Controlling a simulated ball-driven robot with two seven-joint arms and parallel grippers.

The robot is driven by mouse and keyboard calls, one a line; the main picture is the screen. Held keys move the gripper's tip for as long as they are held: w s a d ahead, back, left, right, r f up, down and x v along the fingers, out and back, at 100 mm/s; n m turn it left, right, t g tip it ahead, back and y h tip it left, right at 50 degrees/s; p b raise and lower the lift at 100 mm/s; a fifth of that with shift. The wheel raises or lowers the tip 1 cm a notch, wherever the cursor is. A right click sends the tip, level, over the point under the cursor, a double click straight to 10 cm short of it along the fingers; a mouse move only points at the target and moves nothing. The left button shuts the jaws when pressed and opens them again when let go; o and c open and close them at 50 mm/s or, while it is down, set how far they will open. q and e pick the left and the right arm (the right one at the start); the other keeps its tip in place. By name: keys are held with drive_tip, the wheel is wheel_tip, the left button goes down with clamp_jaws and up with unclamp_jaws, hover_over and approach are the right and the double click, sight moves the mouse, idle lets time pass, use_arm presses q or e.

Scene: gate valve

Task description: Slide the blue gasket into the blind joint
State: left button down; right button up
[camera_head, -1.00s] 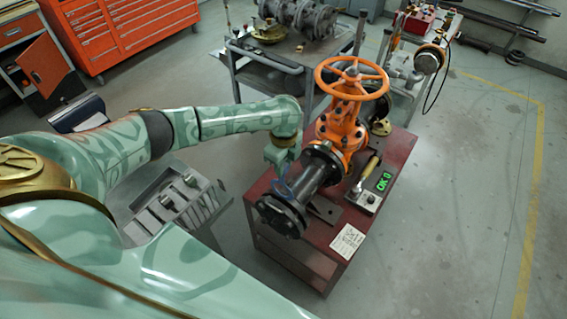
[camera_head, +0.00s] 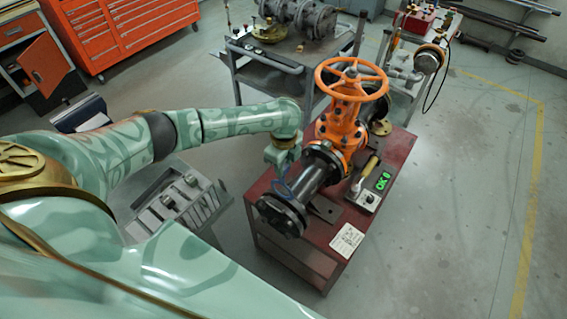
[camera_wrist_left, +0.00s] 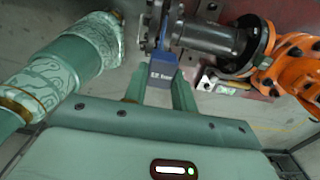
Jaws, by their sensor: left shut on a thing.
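The blue gasket (camera_wrist_left: 163,72) is held by its lettered tab between the fingers of my left gripper (camera_wrist_left: 160,88). Its blue edge also shows in the head view (camera_head: 281,187), beside the pipe's near end. The blind joint (camera_head: 283,213) is the pair of dark bolted flanges at that end; it also shows in the left wrist view (camera_wrist_left: 178,27). The gasket is at the joint's flanges, but how far it sits between them is hidden. My left gripper (camera_head: 279,173) points down at the joint's left side. My right gripper is not in view.
The orange gate valve (camera_head: 347,110) stands behind the joint on the red table (camera_head: 395,160). A grey tool tray (camera_head: 165,205) stands left.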

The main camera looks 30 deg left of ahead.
use_arm(q)
drive_tip(key=b, duration=0.4)
hover_over(284, 195)
drive_tip(key=shift+w+a+f, duration=0.1)
drive_tip(key=shift+f, duration=2.85)
drive_tip(key=shift+f+b, duration=3.85)
drive_tip(key=shift+f, duration=1.75)
drive_tip(key=c, duration=1.1)
unclamp_jaws()
drive_tip(key=shift+o, duration=0.2)
drive_tip(key=shift+r, duration=0.2)
